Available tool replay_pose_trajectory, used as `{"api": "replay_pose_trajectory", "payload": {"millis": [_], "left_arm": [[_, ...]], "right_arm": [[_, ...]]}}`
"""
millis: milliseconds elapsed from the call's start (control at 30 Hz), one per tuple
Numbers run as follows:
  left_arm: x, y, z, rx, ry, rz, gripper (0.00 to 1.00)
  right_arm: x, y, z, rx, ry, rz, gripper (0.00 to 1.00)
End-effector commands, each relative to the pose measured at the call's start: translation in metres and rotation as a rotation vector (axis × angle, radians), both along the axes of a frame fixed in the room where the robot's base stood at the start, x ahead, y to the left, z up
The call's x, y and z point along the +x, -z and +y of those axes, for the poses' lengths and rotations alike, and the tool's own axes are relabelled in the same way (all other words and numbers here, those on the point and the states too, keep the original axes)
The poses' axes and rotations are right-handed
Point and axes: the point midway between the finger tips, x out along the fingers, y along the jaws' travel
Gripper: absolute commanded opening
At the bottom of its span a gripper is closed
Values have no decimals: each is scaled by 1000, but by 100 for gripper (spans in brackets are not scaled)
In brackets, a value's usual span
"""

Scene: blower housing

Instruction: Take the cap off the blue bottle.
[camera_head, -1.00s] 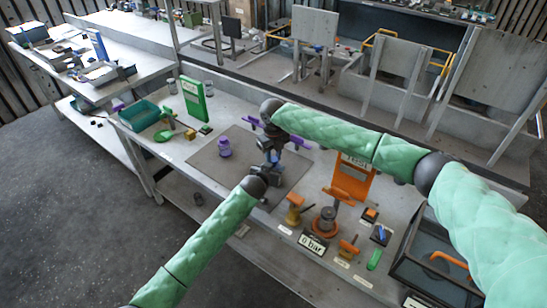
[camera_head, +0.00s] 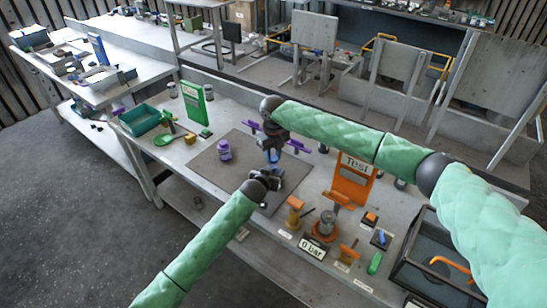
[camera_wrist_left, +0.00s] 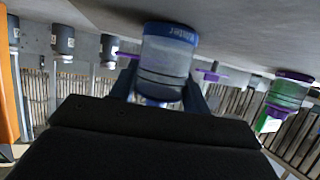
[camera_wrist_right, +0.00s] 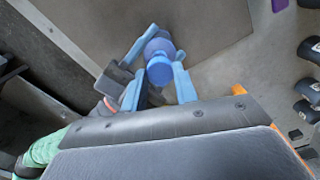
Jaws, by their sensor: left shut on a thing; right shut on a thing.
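The blue bottle (camera_wrist_left: 166,62) is clear with a blue band and a "Water" label. In the left wrist view, which looks upside down, it stands between the fingers of my left gripper (camera_wrist_left: 155,88), which is shut on it. My right gripper (camera_wrist_right: 159,78) is shut from above on the round blue cap (camera_wrist_right: 160,70), seen nearly end-on with the bottle behind it. I cannot tell whether the cap is seated or loose. In the head view my left gripper (camera_head: 270,178) is just below my right gripper (camera_head: 272,152); the bottle is mostly hidden between them.
A green stand (camera_head: 208,102) and green bin (camera_head: 145,119) are further left. An orange "Test" stand (camera_head: 353,182), gauge fixture (camera_head: 326,226) and dark open box (camera_head: 440,262) are right.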

Motion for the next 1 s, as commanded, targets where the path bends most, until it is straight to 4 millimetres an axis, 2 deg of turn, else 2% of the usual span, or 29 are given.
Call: {"api": "replay_pose_trajectory", "payload": {"millis": [200,433,467,567,600,1000], "left_arm": [[0,2,1,1,-1,2,0],[0,2,1,1,-1,2,0],[0,2,1,1,-1,2,49],[0,1,0,1,-1,2,69],[0,1,0,1,-1,2,73],[-6,-1,3,-1,0,0,73]], "right_arm": [[0,-24,0,1,0,-1,2],[0,-26,0,0,0,0,2],[0,-26,0,0,0,0,2],[0,-26,0,0,0,0,2],[0,-26,0,0,0,0,2],[0,-22,0,-1,0,1,2]]}}
